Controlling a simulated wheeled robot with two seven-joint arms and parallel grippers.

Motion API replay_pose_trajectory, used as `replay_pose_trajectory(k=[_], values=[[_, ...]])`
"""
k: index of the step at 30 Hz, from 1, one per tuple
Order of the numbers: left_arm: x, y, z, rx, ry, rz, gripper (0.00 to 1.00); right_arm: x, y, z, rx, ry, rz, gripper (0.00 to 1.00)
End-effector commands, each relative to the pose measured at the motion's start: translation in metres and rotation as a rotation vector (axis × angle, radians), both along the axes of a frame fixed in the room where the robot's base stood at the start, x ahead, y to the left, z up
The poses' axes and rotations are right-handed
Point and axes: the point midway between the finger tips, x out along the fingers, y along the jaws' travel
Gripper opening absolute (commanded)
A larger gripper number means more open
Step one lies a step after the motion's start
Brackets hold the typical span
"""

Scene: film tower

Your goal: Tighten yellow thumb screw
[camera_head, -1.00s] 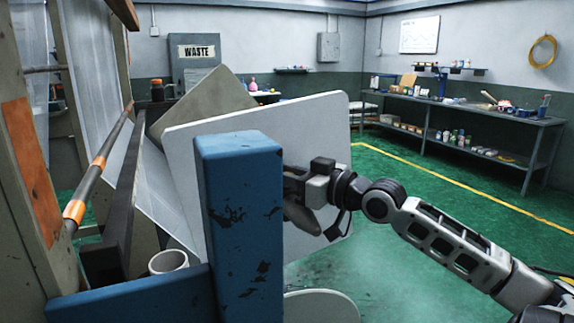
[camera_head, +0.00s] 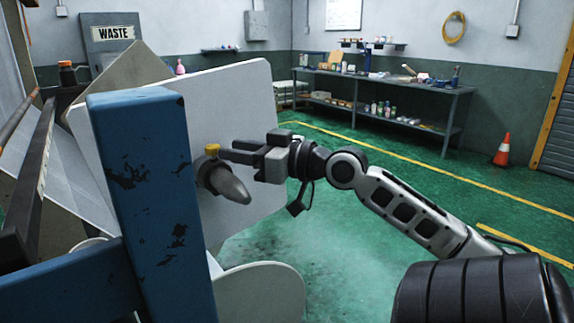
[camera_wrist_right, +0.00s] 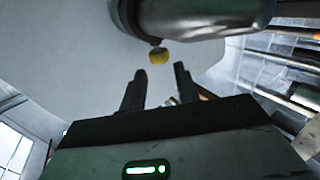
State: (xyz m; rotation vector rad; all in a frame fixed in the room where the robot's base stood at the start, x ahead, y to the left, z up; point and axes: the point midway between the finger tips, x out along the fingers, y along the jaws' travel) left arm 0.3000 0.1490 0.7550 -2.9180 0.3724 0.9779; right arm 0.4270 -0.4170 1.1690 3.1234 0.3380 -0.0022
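The yellow thumb screw (camera_head: 211,149) sits on top of a grey, rounded spindle end (camera_head: 226,183) that sticks out beside the blue post (camera_head: 150,200). It also shows in the right wrist view (camera_wrist_right: 158,57), against the underside of the grey cylinder (camera_wrist_right: 195,18). My right gripper (camera_head: 224,150) points left at the screw. In the right wrist view its two fingers (camera_wrist_right: 160,82) are apart, with the screw just beyond the tips and nothing between them. My left gripper is not in view.
A large pale panel (camera_head: 235,110) stands behind the spindle and my right gripper. A white rounded disc (camera_head: 262,293) is below. Green floor (camera_head: 350,230) lies open to the right. A shelf bench (camera_head: 400,85) and an orange cone (camera_head: 502,150) are farther back.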

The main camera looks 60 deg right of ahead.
Motion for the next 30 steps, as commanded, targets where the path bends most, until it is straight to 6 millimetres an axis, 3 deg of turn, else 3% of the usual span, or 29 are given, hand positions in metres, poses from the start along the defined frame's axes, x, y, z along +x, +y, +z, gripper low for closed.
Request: replay_pose_trajectory(k=[6,12,18,30], values=[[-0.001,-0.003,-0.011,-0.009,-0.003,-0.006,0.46,-0.051,-0.012,-0.004,0.004,-0.003,-0.005,0.32],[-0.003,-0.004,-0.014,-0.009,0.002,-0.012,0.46,-0.083,-0.019,-0.002,0.002,-0.003,-0.004,0.32],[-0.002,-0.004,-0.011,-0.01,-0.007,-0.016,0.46,-0.096,-0.021,0.0,0.0,-0.001,0.0,0.32],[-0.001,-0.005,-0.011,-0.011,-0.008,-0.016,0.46,-0.096,-0.021,0.0,0.0,-0.001,0.0,0.32]])
